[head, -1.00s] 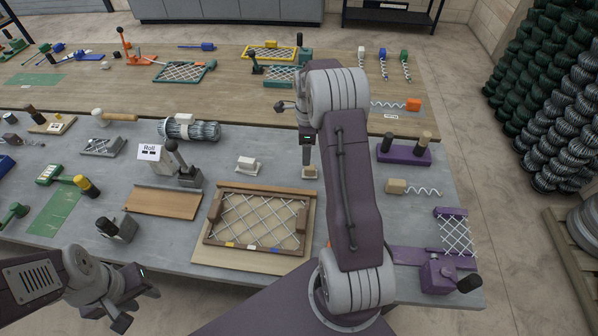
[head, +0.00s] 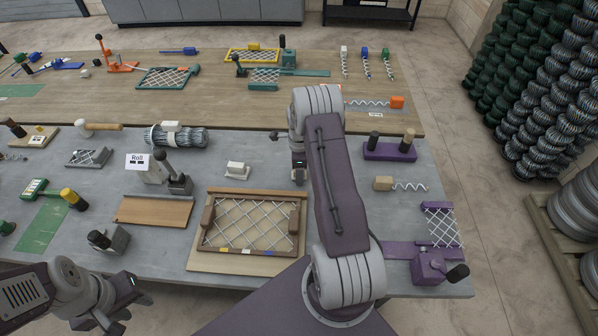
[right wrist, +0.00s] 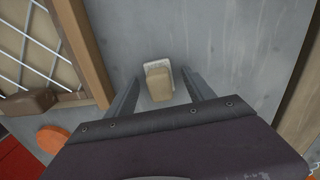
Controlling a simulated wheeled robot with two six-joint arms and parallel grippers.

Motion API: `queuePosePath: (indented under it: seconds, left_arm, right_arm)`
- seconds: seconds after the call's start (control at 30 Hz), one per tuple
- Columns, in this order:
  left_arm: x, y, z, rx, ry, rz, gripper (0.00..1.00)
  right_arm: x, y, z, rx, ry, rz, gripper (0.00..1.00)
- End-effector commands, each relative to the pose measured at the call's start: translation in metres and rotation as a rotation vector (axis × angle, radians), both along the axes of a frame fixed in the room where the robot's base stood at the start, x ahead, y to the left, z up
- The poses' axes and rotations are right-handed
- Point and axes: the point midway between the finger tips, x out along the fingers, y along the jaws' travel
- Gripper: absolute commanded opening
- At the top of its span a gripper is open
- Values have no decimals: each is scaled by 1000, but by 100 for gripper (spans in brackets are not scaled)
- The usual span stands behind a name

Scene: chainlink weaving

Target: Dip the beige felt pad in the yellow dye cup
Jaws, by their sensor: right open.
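In the right wrist view the beige felt pad (right wrist: 158,84) sits on a small white holder (right wrist: 172,70) on the grey table. My right gripper (right wrist: 160,93) is open, its fingers on either side of the pad with gaps showing. In the head view my right gripper (head: 299,174) points down at the table right of the wire frame and hides the pad. My left gripper (head: 128,313) is open and empty at the lower left, off the table's front edge. A yellow-topped dark cylinder (head: 72,198) lies at the left; I cannot tell whether it is the dye cup.
A wooden frame with wire mesh (head: 250,222) lies left of my right gripper. A white block on a tray (head: 237,170) sits behind it.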

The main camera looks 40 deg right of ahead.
Motion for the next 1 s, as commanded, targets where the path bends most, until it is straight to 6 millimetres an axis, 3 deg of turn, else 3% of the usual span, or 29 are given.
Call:
queuePosePath:
  seconds: [0.17, 0.27, 0.4, 0.77, 1.0]
  left_arm:
    - [0, 0, 0, 0, 0, 0, 36]
    - [0, 0, 0, 0, 0, 0, 36]
    - [0, 0, 0, 0, 0, 0, 36]
    - [0, 0, -2, 0, 0, 0, 36]
    - [0, 0, -12, 0, 0, 0, 36]
  right_arm:
    - [0, 0, -1, -1, -2, 0, 62]
    - [0, 0, -1, -1, -1, 0, 40]
    - [0, 0, -1, -1, -1, 0, 1]
    - [1, 0, 5, -1, -2, 0, 0]
    - [-1, -1, 43, -2, -5, -1, 0]
